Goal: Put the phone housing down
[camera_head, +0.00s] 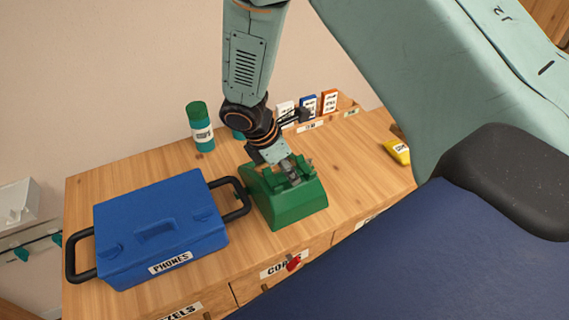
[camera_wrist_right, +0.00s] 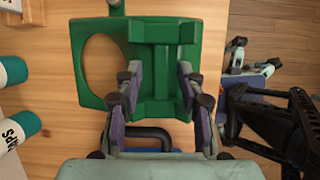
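The green phone housing (camera_head: 290,205) is upright over the wooden table, close to its front edge. In the head view it appears to sit on the tabletop, though its underside is hidden. My right gripper (camera_head: 288,170) reaches down onto its top. In the right wrist view, the housing (camera_wrist_right: 160,35) shows a round opening on its left and a raised cradle. My left gripper is in neither view.
A blue box labelled PHONES (camera_head: 160,225) with black handles stands just left of the housing. A green and teal bottle (camera_head: 201,125) stands behind. Small boxes (camera_head: 308,105) line the back. A yellow item (camera_head: 397,152) lies right. The table right of the housing is clear.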

